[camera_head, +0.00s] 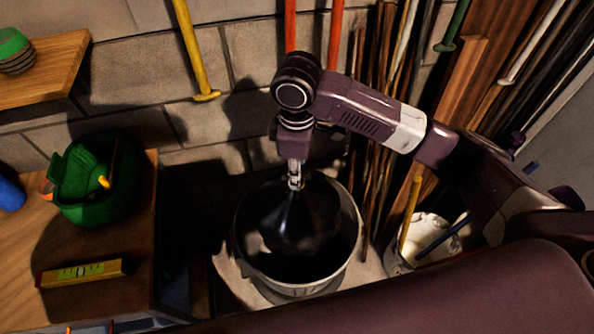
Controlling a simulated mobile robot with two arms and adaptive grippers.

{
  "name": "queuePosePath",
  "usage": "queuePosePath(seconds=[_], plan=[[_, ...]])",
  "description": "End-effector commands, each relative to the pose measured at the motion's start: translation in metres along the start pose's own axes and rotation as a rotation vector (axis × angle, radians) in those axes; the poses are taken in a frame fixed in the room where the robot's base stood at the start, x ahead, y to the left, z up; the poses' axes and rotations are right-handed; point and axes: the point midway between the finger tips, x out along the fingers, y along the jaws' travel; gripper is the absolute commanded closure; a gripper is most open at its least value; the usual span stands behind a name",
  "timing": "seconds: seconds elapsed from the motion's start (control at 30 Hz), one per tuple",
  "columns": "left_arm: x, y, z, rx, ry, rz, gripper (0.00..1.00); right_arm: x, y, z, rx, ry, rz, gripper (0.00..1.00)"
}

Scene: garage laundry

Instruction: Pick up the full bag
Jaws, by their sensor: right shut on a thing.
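The full bag (298,222) is black and shiny, gathered at its neck and wide below. My right gripper (295,180) is shut on the neck of the bag from above. The bag hangs over or within the mouth of a round grey bin (291,287); I cannot tell how far its lower end is from the bin's floor. The bin stands on the pale floor, its rim clear around the bag. My left gripper is not in view.
A wooden bench (135,225) at the left holds a green basket (75,188) and a yellow level (82,273). A white bucket (440,235) with handles in it stands right of the bin. Long poles and boards (385,130) lean against the block wall behind.

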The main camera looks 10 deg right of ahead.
Motion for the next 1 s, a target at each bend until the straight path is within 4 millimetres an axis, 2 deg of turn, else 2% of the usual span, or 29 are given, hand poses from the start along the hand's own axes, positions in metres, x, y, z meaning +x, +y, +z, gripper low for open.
queuePosePath(seconds=[0.03, 0.4, 0.8, 1.0], plan=[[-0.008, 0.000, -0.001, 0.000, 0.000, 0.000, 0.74, -0.010, 0.001, -0.001, 0.000, 0.004, 0.003, 1.00], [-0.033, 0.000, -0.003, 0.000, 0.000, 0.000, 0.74, -0.035, 0.001, -0.001, 0.000, 0.004, 0.003, 1.00], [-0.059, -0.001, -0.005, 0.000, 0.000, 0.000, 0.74, -0.062, 0.001, -0.001, 0.000, 0.004, 0.003, 1.00], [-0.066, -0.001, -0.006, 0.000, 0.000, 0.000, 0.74, -0.068, 0.001, -0.001, 0.000, 0.004, 0.003, 1.00]])
